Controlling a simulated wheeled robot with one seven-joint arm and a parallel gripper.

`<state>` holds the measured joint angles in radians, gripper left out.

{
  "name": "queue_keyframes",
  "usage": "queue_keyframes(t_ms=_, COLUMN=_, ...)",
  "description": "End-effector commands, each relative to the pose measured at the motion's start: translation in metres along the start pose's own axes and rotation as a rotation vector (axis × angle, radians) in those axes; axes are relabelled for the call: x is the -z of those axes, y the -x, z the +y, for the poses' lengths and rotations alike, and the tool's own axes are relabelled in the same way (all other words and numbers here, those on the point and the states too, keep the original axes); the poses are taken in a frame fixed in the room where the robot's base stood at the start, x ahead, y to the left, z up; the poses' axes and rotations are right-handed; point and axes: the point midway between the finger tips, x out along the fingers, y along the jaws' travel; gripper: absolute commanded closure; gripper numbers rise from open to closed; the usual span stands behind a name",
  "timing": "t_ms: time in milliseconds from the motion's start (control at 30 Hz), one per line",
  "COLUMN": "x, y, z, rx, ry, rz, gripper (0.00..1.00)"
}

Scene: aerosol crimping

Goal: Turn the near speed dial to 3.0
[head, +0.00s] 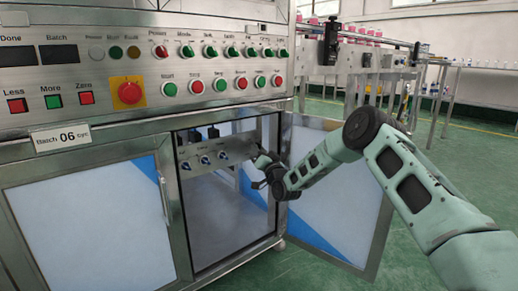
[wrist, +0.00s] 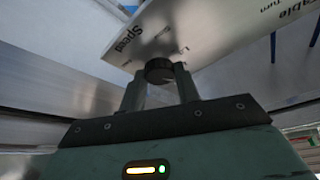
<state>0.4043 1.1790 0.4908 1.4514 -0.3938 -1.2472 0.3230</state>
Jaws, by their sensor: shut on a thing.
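The near speed dial (wrist: 159,70) is a dark round knob on a steel panel (wrist: 213,35) in the wrist view. The word "Speed" is printed beside it, upside down. My gripper (wrist: 160,78) has one finger on each side of the dial and is shut on it. The dial's pointer and its scale are too small or hidden to read. In the head view my gripper (head: 262,160) reaches into the open cabinet at the right end of the dial panel (head: 232,149), and hides the near dial there.
Several blue knobs, such as the leftmost one (head: 186,166), sit along the same panel. An open cabinet door (head: 335,215) stands behind my arm. A steel door post (head: 279,185) is close to my gripper. Buttons and a red emergency stop (head: 129,93) are above.

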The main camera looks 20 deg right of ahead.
Motion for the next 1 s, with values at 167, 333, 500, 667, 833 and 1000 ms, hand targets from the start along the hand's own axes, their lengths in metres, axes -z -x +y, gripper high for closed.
queue_keyframes(t_ms=167, x=0.0028, y=-0.0007, z=-0.0031, rx=-0.059, ry=-0.139, rz=-0.003, gripper=0.91)
queue_keyframes(t_ms=333, x=0.0034, y=-0.0007, z=-0.0037, rx=-0.122, ry=-0.288, rz=-0.002, gripper=0.91)
queue_keyframes(t_ms=500, x=0.0036, y=-0.0008, z=-0.0042, rx=-0.183, ry=-0.436, rz=-0.002, gripper=0.91)
queue_keyframes(t_ms=667, x=0.0032, y=-0.0007, z=-0.0045, rx=-0.237, ry=-0.564, rz=-0.002, gripper=0.91)
queue_keyframes(t_ms=833, x=0.0028, y=-0.0005, z=-0.0044, rx=-0.283, ry=-0.675, rz=-0.001, gripper=0.91)
queue_keyframes(t_ms=1000, x=0.0028, y=-0.0005, z=-0.0043, rx=-0.316, ry=-0.757, rz=0.000, gripper=0.91)
